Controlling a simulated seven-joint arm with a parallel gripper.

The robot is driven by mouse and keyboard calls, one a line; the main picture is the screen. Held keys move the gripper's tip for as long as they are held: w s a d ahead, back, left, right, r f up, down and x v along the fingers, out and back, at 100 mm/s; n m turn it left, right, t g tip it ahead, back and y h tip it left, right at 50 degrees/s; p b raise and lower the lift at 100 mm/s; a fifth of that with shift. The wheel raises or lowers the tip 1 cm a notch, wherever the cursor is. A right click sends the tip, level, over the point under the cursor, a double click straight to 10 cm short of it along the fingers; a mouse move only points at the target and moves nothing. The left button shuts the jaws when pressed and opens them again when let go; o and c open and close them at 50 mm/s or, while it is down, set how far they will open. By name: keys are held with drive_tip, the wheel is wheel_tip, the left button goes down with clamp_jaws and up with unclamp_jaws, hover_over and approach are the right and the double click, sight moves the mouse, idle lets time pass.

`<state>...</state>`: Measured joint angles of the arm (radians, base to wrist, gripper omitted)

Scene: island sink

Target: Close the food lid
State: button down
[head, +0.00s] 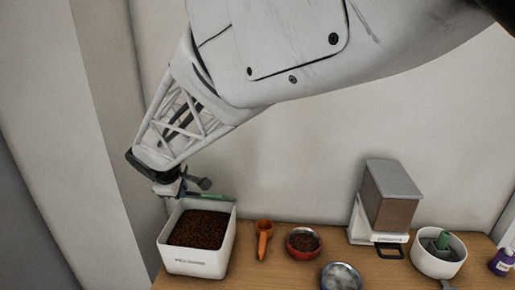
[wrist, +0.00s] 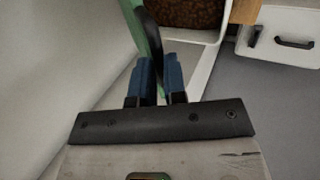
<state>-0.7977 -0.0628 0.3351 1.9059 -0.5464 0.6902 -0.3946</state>
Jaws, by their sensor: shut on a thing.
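The food container (head: 197,266) is a white box filled with brown kibble, at the left of the table in the head view. Its food lid (head: 217,197) shows as a thin green strip along the back rim, so it looks open; the kibble is uncovered. In the wrist view the lid (wrist: 146,45) is a green edge beside a curved black handle (wrist: 150,32). My gripper (wrist: 160,65) has its blue fingers on both sides of the handle and is shut on it. In the head view my gripper (head: 174,188) is at the container's back left corner, partly hidden by my wrist.
To the right stand an orange scoop (head: 264,238), a red bowl of kibble (head: 302,241), a metal bowl (head: 342,277), a box-shaped dispenser (head: 391,192), a white bowl with a green item (head: 438,258) and a purple bottle (head: 502,262). The wall is close behind.

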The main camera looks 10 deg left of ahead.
drive_tip(key=c, duration=1.2)
unclamp_jaws()
drive_tip(key=shift+o, duration=0.2)
drive_tip(key=shift+r, duration=0.1)
drive_tip(key=v, duration=0.7)
drive_tip(key=shift+s+r, duration=0.15)
drive_tip(key=shift+r, duration=0.15)
drive_tip(key=s+d+r+m+g, duration=0.15)
drive_tip(key=d+m, duration=0.25)
drive_tip(key=d, duration=1.1)
drive_tip(key=s+d+m, duration=0.3)
drive_tip(key=d+m, duration=0.2)
drive_tip(key=d, duration=0.9)
drive_tip(key=s+d+f+m, duration=0.2)
drive_tip(key=s+d+m, duration=0.2)
drive_tip(key=s+d, duration=0.4)
drive_tip(key=s+d+f+m+g, duration=0.1)
drive_tip(key=s+d+f+m, duration=0.1)
drive_tip(key=s+d+m, duration=0.3)
drive_tip(key=s+d, duration=0.3)
drive_tip(key=d, duration=0.2)
drive_tip(key=shift+s+d+f, duration=0.2)
drive_tip(key=shift+s+f, duration=0.05)
drive_tip(key=shift+f, duration=0.05)
drive_tip(key=shift+g, duration=0.25)
